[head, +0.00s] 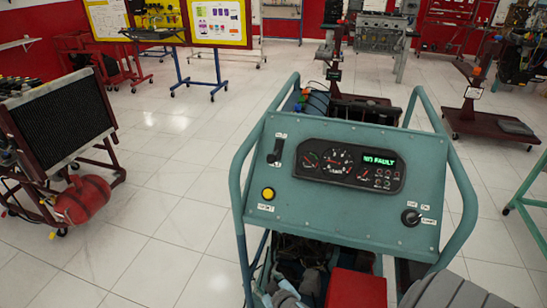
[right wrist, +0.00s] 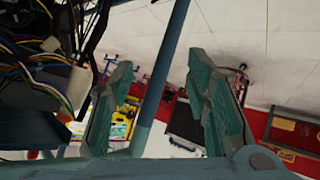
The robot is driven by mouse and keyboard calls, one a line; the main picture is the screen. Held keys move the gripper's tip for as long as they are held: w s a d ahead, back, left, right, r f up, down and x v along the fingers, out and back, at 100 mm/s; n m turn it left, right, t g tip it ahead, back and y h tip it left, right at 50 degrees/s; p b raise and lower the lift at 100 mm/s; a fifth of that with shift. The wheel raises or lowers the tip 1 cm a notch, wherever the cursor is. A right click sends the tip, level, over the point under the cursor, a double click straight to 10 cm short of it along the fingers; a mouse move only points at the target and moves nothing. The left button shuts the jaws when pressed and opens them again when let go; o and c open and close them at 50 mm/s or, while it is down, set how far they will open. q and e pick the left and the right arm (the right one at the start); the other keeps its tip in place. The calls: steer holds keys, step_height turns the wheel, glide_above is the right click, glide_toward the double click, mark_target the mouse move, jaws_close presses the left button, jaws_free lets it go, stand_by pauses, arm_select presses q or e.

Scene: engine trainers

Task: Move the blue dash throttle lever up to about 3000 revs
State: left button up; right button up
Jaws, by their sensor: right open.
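The blue-green dash panel (head: 345,215) fills the middle of the head view. A small dark lever (head: 276,151) stands at its upper left, between small white labels. It looks black rather than blue, and I cannot read its setting. The gauge cluster (head: 348,168) has a rev dial too small to read. My right gripper (right wrist: 162,75) is open and empty in the right wrist view, with a blue-grey frame post beyond its fingers. In the head view, grey parts that seem to be this gripper (head: 290,284) show below the panel, apart from the lever. My left gripper does not show.
A yellow button (head: 268,193) and a black rotary knob (head: 410,217) sit on the panel. A tubular frame (head: 238,195) surrounds it. A red box (head: 356,289) is below. Loose wires (right wrist: 42,75) lie left of the fingers in the wrist view.

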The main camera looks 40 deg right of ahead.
steer(key=w+d+r+m+t+h, duration=0.1)
steer(key=w+r, duration=0.1)
steer(key=r, duration=0.5)
steer(key=w+d+r+t+h, duration=0.1)
steer(key=w+r+t, duration=0.15)
steer(key=r, duration=0.35)
steer(key=m+t+h, duration=0.2)
steer(key=m+h, duration=0.3)
steer(key=m, duration=0.1)
glide_toward(272, 162)
steer(key=shift+g, duration=0.25)
steer(key=x, duration=1.1)
steer(key=shift+w+r, duration=0.15)
steer(key=shift+r, duration=0.1)
steer(key=shift+c, duration=0.4)
jaws_close()
